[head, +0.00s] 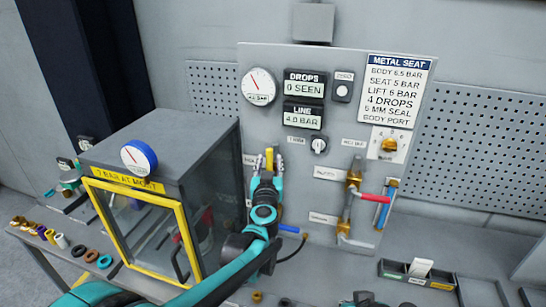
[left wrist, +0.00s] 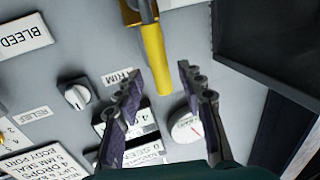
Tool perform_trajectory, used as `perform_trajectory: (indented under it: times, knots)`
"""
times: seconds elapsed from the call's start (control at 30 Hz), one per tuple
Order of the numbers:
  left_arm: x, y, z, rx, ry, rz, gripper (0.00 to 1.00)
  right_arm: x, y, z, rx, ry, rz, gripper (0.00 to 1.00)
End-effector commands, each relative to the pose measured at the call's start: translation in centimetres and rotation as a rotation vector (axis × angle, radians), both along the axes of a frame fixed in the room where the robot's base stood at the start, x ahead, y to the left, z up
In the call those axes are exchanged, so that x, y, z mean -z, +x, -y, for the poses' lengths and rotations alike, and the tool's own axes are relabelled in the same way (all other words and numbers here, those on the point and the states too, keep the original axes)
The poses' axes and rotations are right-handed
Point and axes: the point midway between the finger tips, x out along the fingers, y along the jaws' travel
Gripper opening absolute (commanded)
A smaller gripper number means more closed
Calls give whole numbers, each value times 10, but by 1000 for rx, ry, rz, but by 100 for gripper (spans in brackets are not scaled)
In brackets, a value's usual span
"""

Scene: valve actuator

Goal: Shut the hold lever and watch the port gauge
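A yellow lever (head: 269,156) stands on the grey panel, its base on a brass fitting in the left wrist view (left wrist: 153,50). The label beside it is partly covered, so I cannot read its name. My left gripper (head: 266,161) is open, one finger on each side of the lever's yellow handle; contact is not clear. In the left wrist view the fingers (left wrist: 158,70) stand apart. A white dial gauge (head: 259,86) with a red needle is at the panel's upper left. A blue-rimmed gauge (head: 139,157) sits on the box. I cannot tell which is the port gauge.
A box with a yellow-framed clear door (head: 143,238) stands left of my arm. Displays read "0 SEEN" (head: 304,88) and "4.0 BAR" (head: 302,117). A red lever (head: 374,197) and blue handle (head: 384,212) are at right. Dark parts at the bottom edge may be my right gripper.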

Motion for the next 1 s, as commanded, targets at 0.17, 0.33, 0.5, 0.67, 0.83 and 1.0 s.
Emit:
perform_trajectory:
  times: [0.17, 0.33, 0.5, 0.67, 0.83, 1.0]
  knots:
    - [0, 23, 1, -1, 0, 0, 39, 0, 0, 0, 0, 0, 0, 0]
    - [0, 30, 1, 0, 0, 0, 39, 0, 0, 0, 0, 0, 0, 0]
    - [-1, 30, 1, 1, 0, 0, 39, 0, 0, 0, 0, 0, 0, 0]
    - [-1, 30, 1, 1, 0, 1, 5, 0, 0, 0, 0, 0, 0, 0]
    - [-1, 30, 1, 1, 0, 1, 0, 0, 0, 0, 0, 0, 0, 0]
    - [0, 30, 4, 1, 9, 3, 0, 1, 0, 0, 0, 0, 0, 0]
